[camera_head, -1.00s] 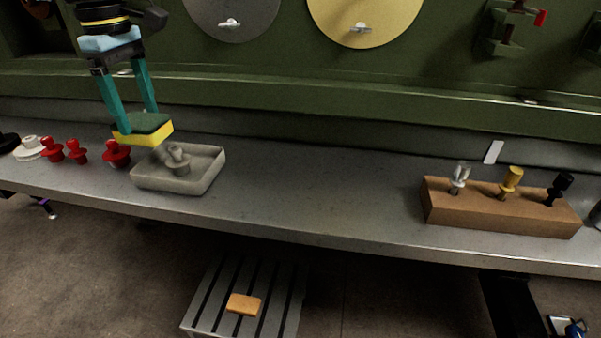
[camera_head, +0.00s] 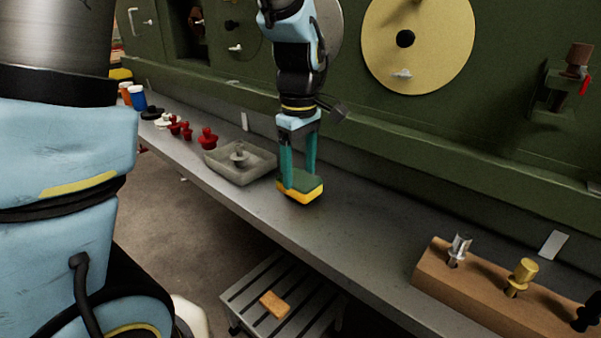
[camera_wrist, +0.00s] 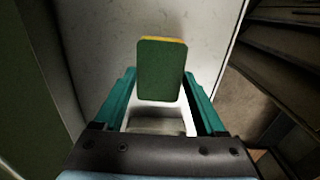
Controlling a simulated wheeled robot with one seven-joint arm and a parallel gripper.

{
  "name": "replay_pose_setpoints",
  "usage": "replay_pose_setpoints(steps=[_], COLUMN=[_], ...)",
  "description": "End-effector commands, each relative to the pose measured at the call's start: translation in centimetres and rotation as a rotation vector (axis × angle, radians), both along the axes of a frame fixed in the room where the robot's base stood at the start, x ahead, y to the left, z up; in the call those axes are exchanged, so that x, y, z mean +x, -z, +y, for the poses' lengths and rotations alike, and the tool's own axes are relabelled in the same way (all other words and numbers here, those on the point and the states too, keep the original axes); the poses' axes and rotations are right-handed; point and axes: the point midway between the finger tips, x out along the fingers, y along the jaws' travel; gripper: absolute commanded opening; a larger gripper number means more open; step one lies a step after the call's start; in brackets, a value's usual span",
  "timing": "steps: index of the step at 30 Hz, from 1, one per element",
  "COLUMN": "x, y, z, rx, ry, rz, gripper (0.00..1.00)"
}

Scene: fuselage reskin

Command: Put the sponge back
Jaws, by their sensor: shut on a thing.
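A sponge (camera_head: 300,187), green on top and yellow below, is held between the teal fingers of my gripper (camera_head: 298,180). In the head view the sponge is just to the right of the grey tray, low over the grey shelf or resting on it; I cannot tell which. In the wrist view the sponge (camera_wrist: 161,72) shows its green face between the two fingers of my gripper (camera_wrist: 160,105), with a thin yellow edge at the far side. The grey tray (camera_head: 225,172) holds a grey knob-like piece (camera_head: 239,154).
Several red knobs (camera_head: 208,138) stand left of the tray. A wooden block (camera_head: 440,275) with metal, yellow and black pegs stands at the right. The shelf (camera_head: 350,232) between sponge and block is clear. Below, an orange-brown block (camera_head: 274,304) lies on a slatted step (camera_head: 245,295).

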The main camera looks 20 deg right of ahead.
Motion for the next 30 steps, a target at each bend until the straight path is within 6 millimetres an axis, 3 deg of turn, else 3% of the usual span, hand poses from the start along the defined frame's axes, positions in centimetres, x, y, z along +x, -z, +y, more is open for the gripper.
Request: replay_pose_setpoints(steps=[4,14,15,21,30], x=[0.0,0.0,0.0,0.0,0.0], y=[1.4,1.7,1.6,1.6,1.3], z=[0.0,0.0,0.0,0.0,0.0], rx=[0.0,-0.001,-0.001,-0.001,-0.001], ry=[0.0,-0.001,-0.001,-0.001,0.0], rz=[0.0,0.0,0.0,0.0,-0.002], gripper=[0.28,0.28,0.76,0.99,1.0])
